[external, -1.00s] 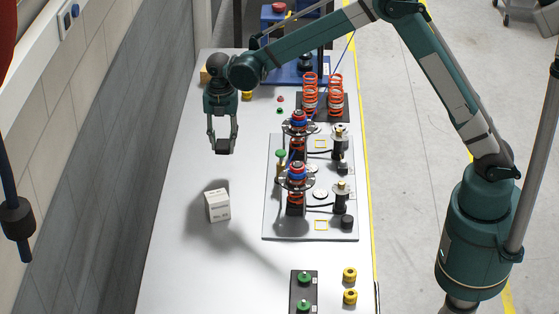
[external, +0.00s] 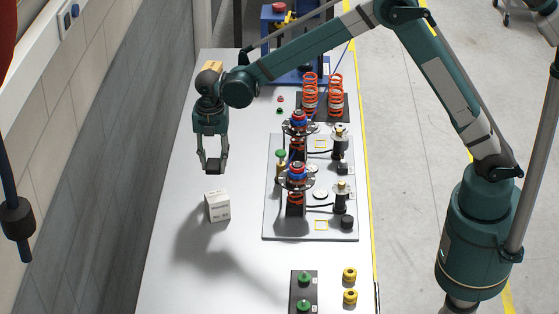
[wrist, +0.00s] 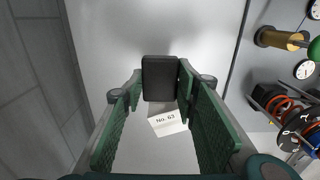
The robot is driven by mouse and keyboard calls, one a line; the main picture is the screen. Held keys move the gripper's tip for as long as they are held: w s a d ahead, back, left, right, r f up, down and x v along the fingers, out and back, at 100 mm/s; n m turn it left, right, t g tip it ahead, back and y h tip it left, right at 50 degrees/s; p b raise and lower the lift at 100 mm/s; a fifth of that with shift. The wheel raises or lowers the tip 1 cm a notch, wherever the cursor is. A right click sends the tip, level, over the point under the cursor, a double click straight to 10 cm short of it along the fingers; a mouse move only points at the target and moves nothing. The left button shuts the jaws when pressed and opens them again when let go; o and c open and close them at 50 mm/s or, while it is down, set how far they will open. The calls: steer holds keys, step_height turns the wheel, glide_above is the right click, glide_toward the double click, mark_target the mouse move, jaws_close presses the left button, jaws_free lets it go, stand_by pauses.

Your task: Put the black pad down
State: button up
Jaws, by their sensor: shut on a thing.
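My gripper (external: 212,166) hangs above the left part of the white table, behind a white box in the external view. In the wrist view, the black pad (wrist: 160,78) sits between the fingertips of my gripper (wrist: 160,82), and the fingers are shut on it. The pad is held above the table.
A grey chassis plate (external: 272,225) with springs and posts lies to the right of my gripper. A dark tray with green knobs (external: 304,278) and yellow rings (external: 349,275) are at the front right. The table's left side (external: 180,270) is mostly clear.

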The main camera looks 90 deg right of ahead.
steer(key=a, duration=1.5)
glide_above(212, 260)
steer(key=shift+r, duration=0.1)
steer(key=shift+f, duration=3.15)
steer(key=shift+f, duration=1.85)
steer(key=shift+f, duration=0.15)
steer(key=o, duration=0.5)
steer(key=shift+b, duration=0.3)
steer(key=shift+c, duration=0.2)
steer(key=o, duration=0.5)
steer(key=shift+c, duration=0.2)
